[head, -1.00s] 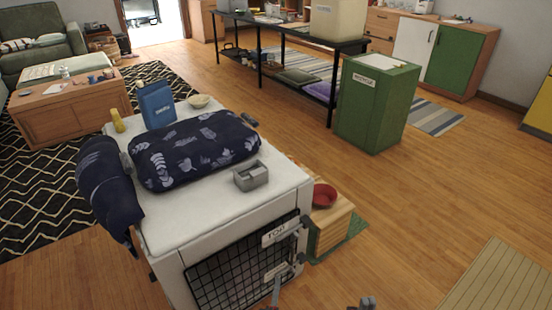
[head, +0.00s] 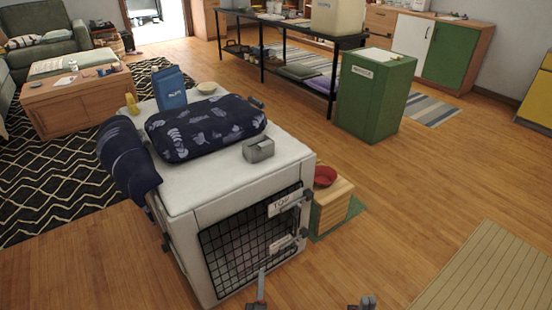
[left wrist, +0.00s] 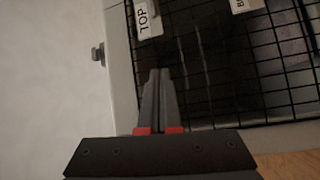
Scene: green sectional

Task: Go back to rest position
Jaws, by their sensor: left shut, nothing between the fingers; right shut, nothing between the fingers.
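My left gripper (head: 262,273) is low in front of the white pet crate (head: 195,197) in the head view. Its fingers are together and empty. I cannot tell the gap to the door. My right gripper (head: 368,300) shows only at the bottom edge of the head view, to the right of the crate, shut and empty. The rest of both arms is out of the head view.
A dark patterned cushion (head: 205,130), blue bag (head: 170,88) and grey holder (head: 258,149) sit on the crate. A wooden stand with a red bowl (head: 325,177) stands beside it. A green cabinet (head: 372,105) stands behind right.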

